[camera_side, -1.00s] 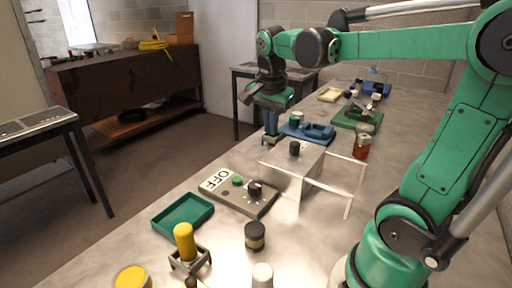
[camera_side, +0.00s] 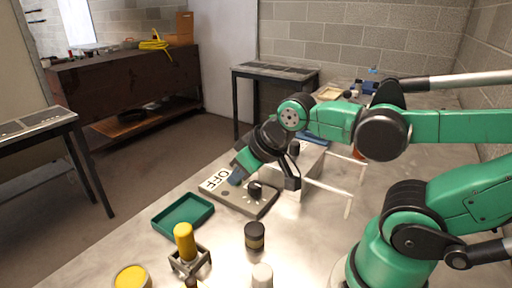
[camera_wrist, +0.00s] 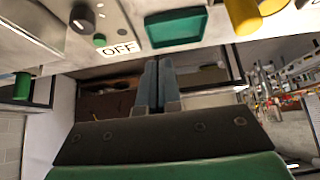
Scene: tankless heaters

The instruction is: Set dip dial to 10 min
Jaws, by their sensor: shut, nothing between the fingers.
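A grey control panel (camera_side: 232,201) lies on the metal bench with a black dial (camera_side: 255,189) and a white OFF label (camera_side: 214,180). In the wrist view the dial (camera_wrist: 82,18) has a light mark, and a green button (camera_wrist: 99,40) sits between it and the OFF label (camera_wrist: 120,48). I cannot read any minute marks. My gripper (camera_side: 236,179) is tilted down over the panel's far side, near the label, and hides the green button in the side view. Its fingers (camera_wrist: 156,65) are shut together and empty, apart from the dial.
A white box (camera_side: 312,160) with a black knob stands behind the panel. A green tray (camera_side: 183,215), a yellow cylinder in a stand (camera_side: 184,240) and a dark jar (camera_side: 255,236) stand at the front. Bare bench lies between the panel and the jar.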

